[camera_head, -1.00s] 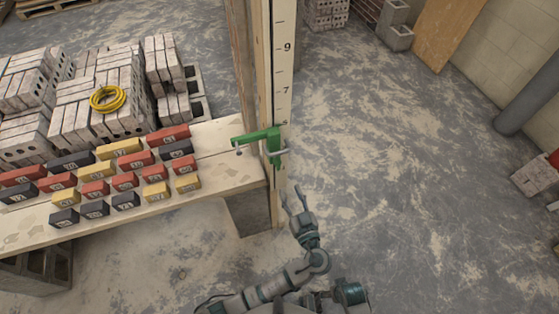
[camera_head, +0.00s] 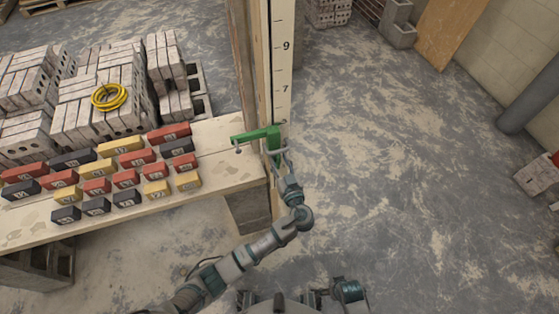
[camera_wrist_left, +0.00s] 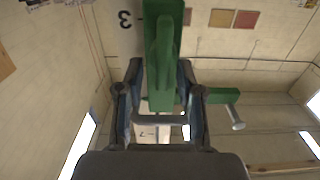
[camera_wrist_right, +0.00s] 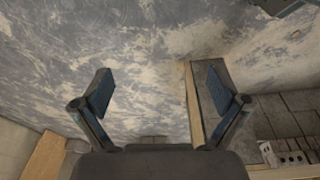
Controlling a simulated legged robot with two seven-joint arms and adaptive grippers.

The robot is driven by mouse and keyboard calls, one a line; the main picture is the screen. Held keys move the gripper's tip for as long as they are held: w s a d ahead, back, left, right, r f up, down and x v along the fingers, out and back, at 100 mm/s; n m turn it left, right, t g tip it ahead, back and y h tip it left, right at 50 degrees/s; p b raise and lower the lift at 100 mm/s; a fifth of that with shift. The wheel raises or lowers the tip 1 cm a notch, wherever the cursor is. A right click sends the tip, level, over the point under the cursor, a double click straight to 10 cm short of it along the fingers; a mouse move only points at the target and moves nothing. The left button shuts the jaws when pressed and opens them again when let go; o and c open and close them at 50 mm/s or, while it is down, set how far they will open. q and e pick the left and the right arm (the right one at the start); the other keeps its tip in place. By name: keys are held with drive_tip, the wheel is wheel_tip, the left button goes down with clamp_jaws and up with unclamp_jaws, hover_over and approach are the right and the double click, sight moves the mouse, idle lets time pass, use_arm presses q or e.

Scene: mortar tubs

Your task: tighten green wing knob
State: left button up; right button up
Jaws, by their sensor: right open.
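A green clamp (camera_head: 262,135) is fixed on the upright ruled board at the right end of the worktop. My left gripper (camera_head: 283,160) is at the clamp's near right side. In the left wrist view the clamp's green body (camera_wrist_left: 163,60) rises between the two spread fingers of my left gripper (camera_wrist_left: 160,75). A grey cross bar (camera_wrist_left: 160,119) lies between the fingers, lower down. A green wing knob is hard to tell apart from the clamp body. My right gripper (camera_wrist_right: 160,88) is open and empty, with floor beyond its fingers.
The ruled board (camera_head: 282,60) stands upright beside the clamp. Numbered red, yellow and black blocks cover the worktop (camera_head: 215,140). Block stacks with a yellow coil (camera_head: 108,97) stand behind. The floor (camera_head: 420,180) to the right is clear.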

use_arm(q)
drive_tip(key=shift+d, duration=0.1)
clamp_jaws()
drive_tip(key=shift+a, duration=0.2)
